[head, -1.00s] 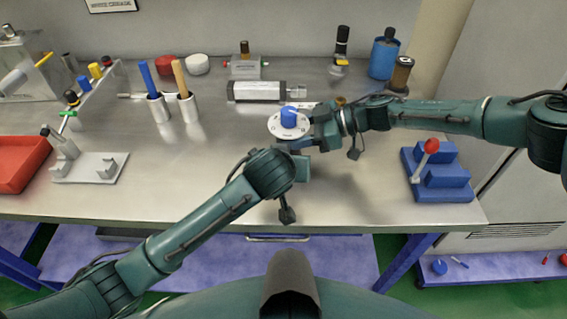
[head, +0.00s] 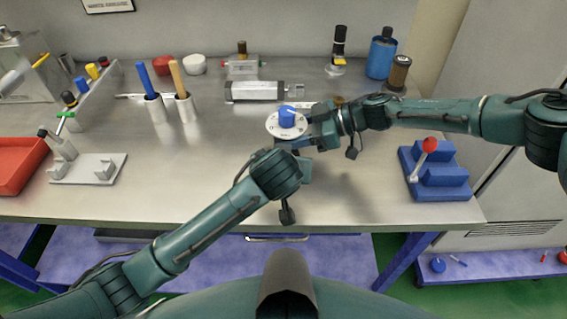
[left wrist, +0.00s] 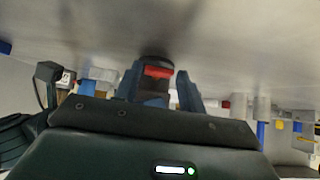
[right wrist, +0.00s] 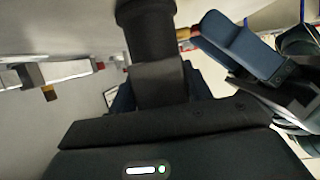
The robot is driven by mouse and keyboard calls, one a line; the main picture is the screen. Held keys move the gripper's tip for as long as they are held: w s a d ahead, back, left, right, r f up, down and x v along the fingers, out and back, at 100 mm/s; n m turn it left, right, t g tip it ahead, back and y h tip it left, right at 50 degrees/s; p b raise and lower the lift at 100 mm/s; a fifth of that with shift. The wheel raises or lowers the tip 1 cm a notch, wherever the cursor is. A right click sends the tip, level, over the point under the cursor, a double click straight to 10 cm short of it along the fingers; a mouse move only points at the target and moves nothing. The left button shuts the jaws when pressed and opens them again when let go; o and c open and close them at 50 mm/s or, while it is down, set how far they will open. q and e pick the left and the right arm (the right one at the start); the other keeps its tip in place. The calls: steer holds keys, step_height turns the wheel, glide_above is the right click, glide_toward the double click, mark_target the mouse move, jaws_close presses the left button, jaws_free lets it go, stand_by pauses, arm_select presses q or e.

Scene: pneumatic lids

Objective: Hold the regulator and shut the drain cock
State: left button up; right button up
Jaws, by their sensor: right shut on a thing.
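The regulator (head: 287,118), with a blue knob over a round white dial, is at the middle of the bench. My right gripper (head: 308,130) is shut on its dark body (right wrist: 150,35), which shows in the right wrist view. A small red part, seemingly the drain cock (left wrist: 158,72), shows at the regulator's underside in the left wrist view. My left gripper (left wrist: 158,86) is open, with one finger on each side of the red part; I cannot tell whether they touch it. In the head view my left wrist hides the cock.
A silver cylinder (head: 254,91) lies behind the regulator. A blue block with a red-knobbed lever (head: 438,177) stands at the right front. White cups (head: 156,108) with handled tools and a red tray (head: 22,165) are at left.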

steer(key=shift+d+f, duration=0.1)
arm_select(q)
steer(key=v, duration=1.2)
arm_select(e)
steer(key=o, duration=1)
